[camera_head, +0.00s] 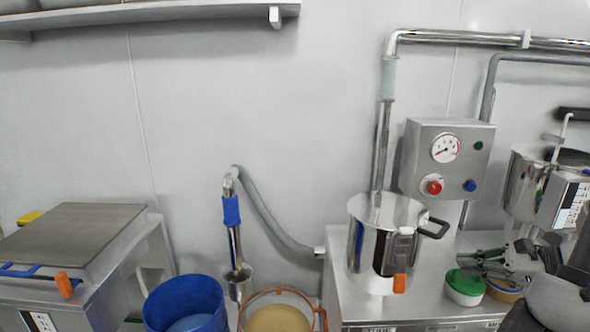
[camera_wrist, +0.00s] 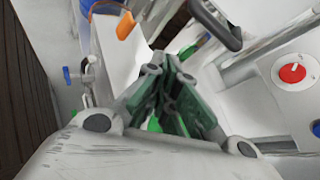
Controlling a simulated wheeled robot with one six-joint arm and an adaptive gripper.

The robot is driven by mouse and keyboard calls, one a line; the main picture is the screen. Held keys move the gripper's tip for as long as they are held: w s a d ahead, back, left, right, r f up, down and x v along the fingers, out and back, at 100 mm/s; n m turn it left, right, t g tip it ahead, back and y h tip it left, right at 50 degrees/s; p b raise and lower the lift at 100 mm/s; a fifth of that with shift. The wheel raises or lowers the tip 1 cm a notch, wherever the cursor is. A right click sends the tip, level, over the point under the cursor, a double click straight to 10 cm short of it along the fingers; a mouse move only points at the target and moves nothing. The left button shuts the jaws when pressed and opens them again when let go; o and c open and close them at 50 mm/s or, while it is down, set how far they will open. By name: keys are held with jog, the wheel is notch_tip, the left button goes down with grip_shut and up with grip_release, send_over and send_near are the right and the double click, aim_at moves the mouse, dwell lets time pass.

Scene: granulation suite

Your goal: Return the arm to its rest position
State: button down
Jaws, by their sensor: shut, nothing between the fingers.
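My gripper (camera_head: 468,259) is at the right in the head view, above the steel bench and right of the steel pot. Its fingers are shut with nothing between them. The wrist view also shows my gripper (camera_wrist: 165,64), its green-padded fingers drawn together. My arm enters from the lower right corner of the head view. A white tub with a green top (camera_head: 464,287) stands just below the fingers. A second, yellowish tub (camera_head: 504,293) is beside it, partly hidden by the gripper.
The steel pot (camera_head: 372,243) has a black handle (camera_head: 434,228) facing the gripper. A control box (camera_head: 447,158) with gauge and buttons is on the wall behind. A steel vessel (camera_head: 525,183) is at the right. A blue bucket (camera_head: 185,304) stands at the lower left.

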jog(key=s+a+r+n+g+h, duration=0.1)
jog(key=s+r+n+g+h, duration=0.4)
jog(key=s+n+g, duration=0.55)
jog(key=a+r+n+t+h, duration=0.4)
jog(key=r+n+t, duration=0.2)
jog(key=r+n, duration=0.6)
jog(key=shift+w+a+r+n, duration=0.2)
jog(key=shift+n, duration=0.15)
